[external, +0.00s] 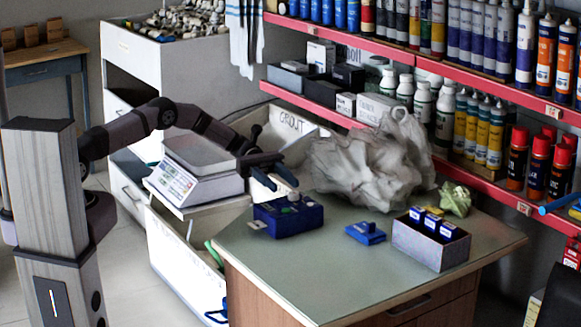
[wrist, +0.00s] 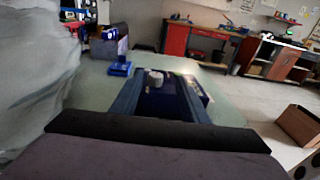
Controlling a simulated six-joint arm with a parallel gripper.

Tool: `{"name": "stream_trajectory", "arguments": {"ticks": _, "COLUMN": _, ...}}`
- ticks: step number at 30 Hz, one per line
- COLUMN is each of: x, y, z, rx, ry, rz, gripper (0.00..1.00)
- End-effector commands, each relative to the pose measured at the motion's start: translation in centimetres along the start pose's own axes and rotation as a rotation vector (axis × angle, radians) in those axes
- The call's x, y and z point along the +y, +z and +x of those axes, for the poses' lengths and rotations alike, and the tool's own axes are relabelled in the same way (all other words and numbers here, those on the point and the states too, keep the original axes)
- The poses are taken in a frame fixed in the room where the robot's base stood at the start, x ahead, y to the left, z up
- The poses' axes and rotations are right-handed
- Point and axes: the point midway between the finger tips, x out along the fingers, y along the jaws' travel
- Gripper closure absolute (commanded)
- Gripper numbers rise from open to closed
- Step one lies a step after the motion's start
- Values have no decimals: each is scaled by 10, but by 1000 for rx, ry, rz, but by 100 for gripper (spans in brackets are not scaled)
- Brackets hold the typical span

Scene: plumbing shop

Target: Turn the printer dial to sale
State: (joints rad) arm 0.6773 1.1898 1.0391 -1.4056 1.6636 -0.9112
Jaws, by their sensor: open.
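The blue printer (external: 288,216) sits on the green-topped counter, near its left edge. A small pale grey dial (external: 293,198) is on its top; the dial also shows in the wrist view (wrist: 155,78), between my fingers. My gripper (external: 279,181) is above the printer, its fingers open. In the wrist view my gripper (wrist: 158,88) has one finger on each side of the dial, with nothing held. I cannot tell how far the fingertips are above the dial. The dial's markings and setting are too small to read. The fingers hide part of the printer.
A crumpled pale bag (external: 370,165) stands behind the printer. A small blue item (external: 366,234) and a grey box (external: 430,246) with blue packs are to the right on the counter (external: 330,275). A scale (external: 195,170) is to the left. Red shelves line the back.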

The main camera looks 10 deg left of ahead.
Motion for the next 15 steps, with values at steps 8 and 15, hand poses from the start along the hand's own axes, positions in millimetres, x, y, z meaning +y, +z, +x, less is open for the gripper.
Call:
{"name": "stream_trajectory", "arguments": {"ticks": 8, "x": 2, "y": -12, "z": -14, "rx": -75, "ry": 61, "rz": 11, "gripper": 59}}
{"name": "stream_trajectory", "arguments": {"ticks": 15, "x": 3, "y": -10, "z": -5, "rx": -75, "ry": 58, "rz": 11, "gripper": 59}}
